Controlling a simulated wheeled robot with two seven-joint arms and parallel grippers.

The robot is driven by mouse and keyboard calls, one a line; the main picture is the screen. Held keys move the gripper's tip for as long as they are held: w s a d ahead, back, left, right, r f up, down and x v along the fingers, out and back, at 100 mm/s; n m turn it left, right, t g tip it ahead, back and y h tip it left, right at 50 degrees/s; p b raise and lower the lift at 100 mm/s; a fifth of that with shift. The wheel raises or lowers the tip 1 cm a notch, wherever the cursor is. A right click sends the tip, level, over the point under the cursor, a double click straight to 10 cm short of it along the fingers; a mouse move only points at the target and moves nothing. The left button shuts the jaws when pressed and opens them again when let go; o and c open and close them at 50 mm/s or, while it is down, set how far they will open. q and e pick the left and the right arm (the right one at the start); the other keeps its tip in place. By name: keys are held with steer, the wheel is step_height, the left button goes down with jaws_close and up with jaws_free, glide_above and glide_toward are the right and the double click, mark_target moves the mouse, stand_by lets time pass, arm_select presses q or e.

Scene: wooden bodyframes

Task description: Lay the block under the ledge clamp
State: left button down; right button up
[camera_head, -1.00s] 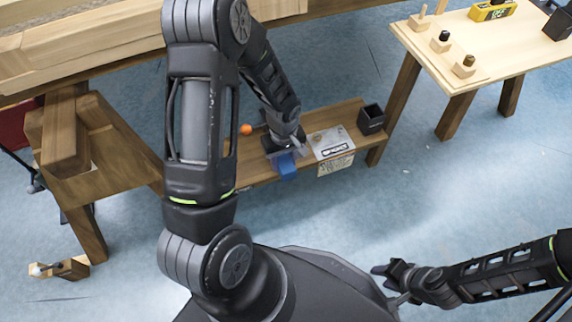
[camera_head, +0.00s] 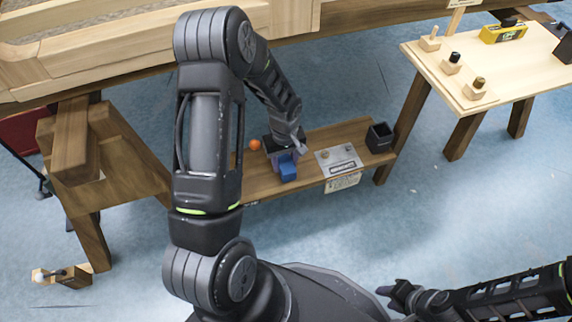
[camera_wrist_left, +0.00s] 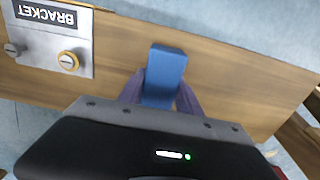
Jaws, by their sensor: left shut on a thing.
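My left gripper (camera_head: 285,156) is shut on a blue block (camera_head: 288,172) over the low wooden ledge (camera_head: 312,177). The left wrist view shows the block (camera_wrist_left: 165,72) between the two purple fingers, with the ledge's wood behind it. I cannot tell whether the block touches the ledge. An orange ball-shaped knob (camera_head: 255,145) shows just left of the gripper; it may belong to the ledge clamp, whose body I cannot make out behind my arm. My right gripper (camera_head: 387,300) is empty at the lower right, away from the ledge; its finger opening is unclear.
A metal plate labelled BRACKET (camera_wrist_left: 55,38) with two round studs lies on the ledge beside the block. A black open box (camera_head: 379,138) stands at the ledge's right end. A pale side table (camera_head: 480,72) holds several small items. A wooden frame (camera_head: 100,45) spans above.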

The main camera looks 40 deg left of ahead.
stand_by(0.3)
arm_select(q)
steer(key=c, duration=0.7)
jaws_free()
steer(key=shift+c, duration=0.2)
step_height(320, 180, up, 8)
steer(key=p, duration=0.2)
steer(key=shift+f+p, duration=0.2)
steer(key=shift+p, duration=0.2)
steer(key=shift+r, duration=0.1)
step_height(320, 180, up, 8)
steer(key=p, duration=0.2)
steer(key=shift+p, duration=0.35)
